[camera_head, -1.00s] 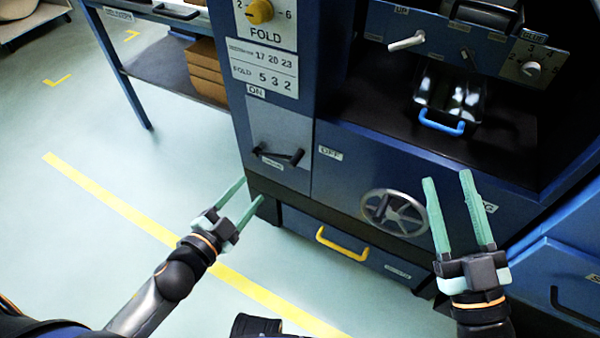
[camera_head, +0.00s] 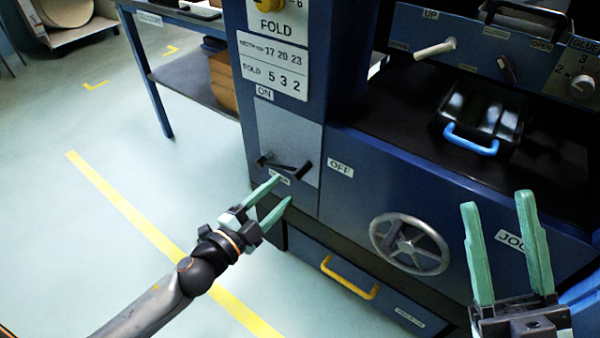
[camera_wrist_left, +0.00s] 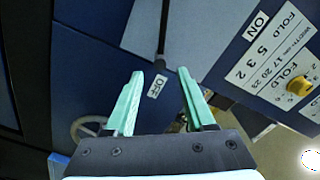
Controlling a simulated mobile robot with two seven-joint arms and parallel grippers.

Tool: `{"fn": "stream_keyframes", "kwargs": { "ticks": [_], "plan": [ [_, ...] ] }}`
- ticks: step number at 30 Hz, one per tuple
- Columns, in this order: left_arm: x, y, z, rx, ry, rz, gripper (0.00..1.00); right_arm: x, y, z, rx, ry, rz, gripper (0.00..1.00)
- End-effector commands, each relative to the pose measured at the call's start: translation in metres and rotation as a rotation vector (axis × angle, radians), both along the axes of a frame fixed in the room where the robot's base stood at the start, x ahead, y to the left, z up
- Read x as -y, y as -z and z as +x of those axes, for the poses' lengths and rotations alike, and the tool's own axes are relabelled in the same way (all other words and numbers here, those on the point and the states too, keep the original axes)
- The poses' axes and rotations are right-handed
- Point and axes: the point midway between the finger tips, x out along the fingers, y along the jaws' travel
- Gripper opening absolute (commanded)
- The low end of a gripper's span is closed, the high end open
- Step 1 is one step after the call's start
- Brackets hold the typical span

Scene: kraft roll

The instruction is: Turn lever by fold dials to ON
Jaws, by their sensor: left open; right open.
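The black lever (camera_head: 284,168) sits on a grey plate (camera_head: 290,135) below the fold dials, its grip end toward the OFF label (camera_head: 340,168). The ON label (camera_head: 264,92) is at the plate's top left. My left gripper (camera_head: 283,192) is open and empty, just below the lever in the head view. In the left wrist view, the lever's dark end (camera_wrist_left: 160,64) shows ahead, between the open fingers (camera_wrist_left: 156,75). I cannot tell whether they touch it. My right gripper (camera_head: 498,200) is open and empty, in front of the cabinet at the right.
A yellow fold dial (camera_head: 268,5) is above the number plate (camera_head: 273,65). A handwheel (camera_head: 409,243) and a yellow drawer handle (camera_head: 348,278) are right of and below the lever. A blue-handled tray (camera_head: 470,138) sits in the recess. Floor at left is clear.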

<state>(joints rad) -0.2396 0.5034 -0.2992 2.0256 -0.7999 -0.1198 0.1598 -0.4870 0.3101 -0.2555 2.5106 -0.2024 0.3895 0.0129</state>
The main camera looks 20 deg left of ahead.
Motion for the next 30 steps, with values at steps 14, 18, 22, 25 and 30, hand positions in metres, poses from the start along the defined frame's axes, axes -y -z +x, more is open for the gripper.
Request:
{"fn": "stream_keyframes", "kwargs": {
  "ticks": [14, 18, 22, 25, 30],
  "plan": [
    [0.022, 0.000, 0.061, 0.001, -0.001, 0.001, 0.55, -0.001, 0.009, 0.000, -0.001, 0.003, -0.008, 0.50],
    [0.025, 0.001, 0.071, 0.000, -0.001, 0.001, 0.55, -0.001, 0.010, 0.001, -0.003, 0.004, -0.011, 0.50],
    [0.027, 0.001, 0.076, -0.001, 0.000, 0.001, 0.55, -0.001, 0.011, 0.001, -0.005, 0.005, -0.011, 0.50],
    [0.028, 0.001, 0.077, -0.001, 0.000, 0.000, 0.55, -0.001, 0.011, 0.001, -0.005, 0.005, -0.011, 0.50],
    [0.028, 0.001, 0.077, -0.002, -0.001, 0.001, 0.55, -0.001, 0.011, 0.001, -0.006, 0.005, -0.011, 0.50]
  ]
}}
